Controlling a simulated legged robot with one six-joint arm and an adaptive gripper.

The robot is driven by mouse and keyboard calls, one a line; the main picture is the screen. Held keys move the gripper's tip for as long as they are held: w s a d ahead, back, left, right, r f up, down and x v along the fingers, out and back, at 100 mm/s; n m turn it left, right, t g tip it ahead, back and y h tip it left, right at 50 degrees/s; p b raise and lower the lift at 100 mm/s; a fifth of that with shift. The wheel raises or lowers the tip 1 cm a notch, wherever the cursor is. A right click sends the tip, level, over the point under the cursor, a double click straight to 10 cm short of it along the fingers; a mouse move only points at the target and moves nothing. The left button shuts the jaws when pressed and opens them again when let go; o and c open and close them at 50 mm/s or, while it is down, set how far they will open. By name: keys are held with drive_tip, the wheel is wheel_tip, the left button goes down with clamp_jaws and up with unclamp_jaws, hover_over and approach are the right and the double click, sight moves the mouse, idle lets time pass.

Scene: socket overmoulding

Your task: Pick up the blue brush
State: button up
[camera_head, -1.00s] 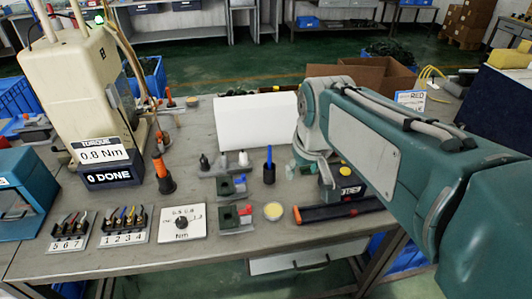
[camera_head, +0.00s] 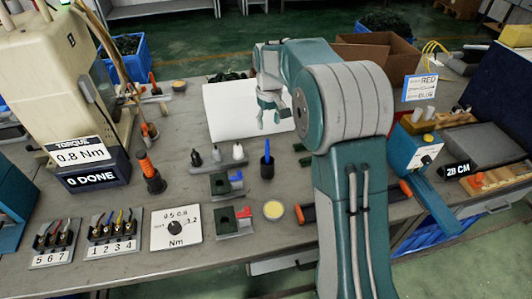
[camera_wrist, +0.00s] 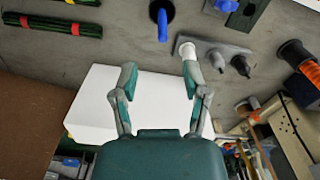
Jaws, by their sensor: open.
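The blue brush (camera_head: 267,150) stands upright in a dark round cup (camera_head: 267,169) near the middle of the bench. In the wrist view the blue brush (camera_wrist: 162,24) shows at the top centre, in its dark cup (camera_wrist: 170,8). My gripper (camera_head: 268,104) is open and empty, above the white sheet behind the cup. In the wrist view my gripper (camera_wrist: 157,78) has its two fingers spread apart, with the brush beyond the fingertips and not between them.
A grey holder with dark and white nozzles (camera_head: 217,160) stands left of the cup. Green-block fixtures (camera_head: 220,185) and a yellow disc (camera_head: 273,209) lie in front. An orange-handled tool (camera_head: 150,172) stands further left. A cardboard box (camera_head: 375,50) is at the back.

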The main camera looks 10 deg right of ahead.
sight(267, 139)
wheel_tip(267, 139, down, 5)
drive_tip(key=shift+s+r, duration=0.1)
drive_tip(key=f, duration=0.5)
drive_tip(key=shift+w+a+f, duration=0.15)
drive_tip(key=shift+w+a, duration=0.05)
clamp_jaws()
